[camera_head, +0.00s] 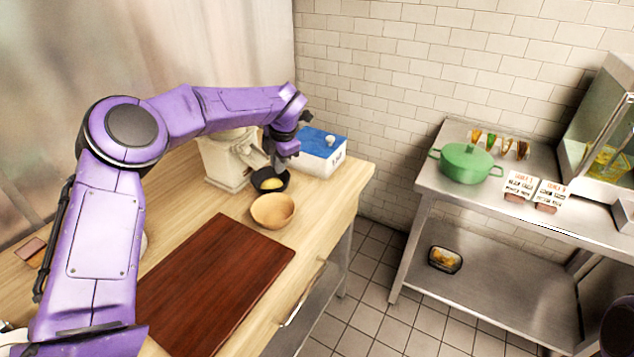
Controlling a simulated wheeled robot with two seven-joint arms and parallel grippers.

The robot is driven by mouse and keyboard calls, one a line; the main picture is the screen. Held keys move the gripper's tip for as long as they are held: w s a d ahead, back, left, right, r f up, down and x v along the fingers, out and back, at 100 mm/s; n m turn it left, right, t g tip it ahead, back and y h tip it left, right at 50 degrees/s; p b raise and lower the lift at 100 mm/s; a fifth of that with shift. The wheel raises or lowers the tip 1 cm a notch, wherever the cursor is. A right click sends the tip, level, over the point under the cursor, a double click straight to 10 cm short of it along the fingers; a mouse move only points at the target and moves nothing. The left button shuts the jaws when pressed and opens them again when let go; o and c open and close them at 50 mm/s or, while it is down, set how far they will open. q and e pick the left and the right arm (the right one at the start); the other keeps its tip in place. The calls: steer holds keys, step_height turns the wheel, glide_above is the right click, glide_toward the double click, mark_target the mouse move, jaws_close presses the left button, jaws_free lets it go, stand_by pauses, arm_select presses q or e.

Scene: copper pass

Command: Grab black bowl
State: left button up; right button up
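My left gripper (279,167) points down at the bowl's back right rim. Its fingertips are small and dark against the bowl, so I cannot tell whether they are open or shut, or touching the rim. My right gripper is not in view; only a dark purple part of mine shows at the lower right edge.
A light wooden bowl (272,211) stands just in front of the black bowl. A cream machine (225,160) is left of it, a blue-topped white box (321,150) behind right. A brown board (215,285) lies nearer. A steel table (440,186) holds a green pot (466,163).

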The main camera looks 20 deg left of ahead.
mark_target(280, 187)
arm_select(q)
steer(key=p+x, duration=0.1)
steer(key=x, duration=0.2)
steer(key=p+x, duration=0.2)
steer(key=x, duration=0.1)
steer(key=d+p+x, duration=0.1)
steer(key=x, duration=0.3)
steer(key=shift+w+f, duration=0.25)
steer(key=shift+a+f, duration=0.15)
jaws_close()
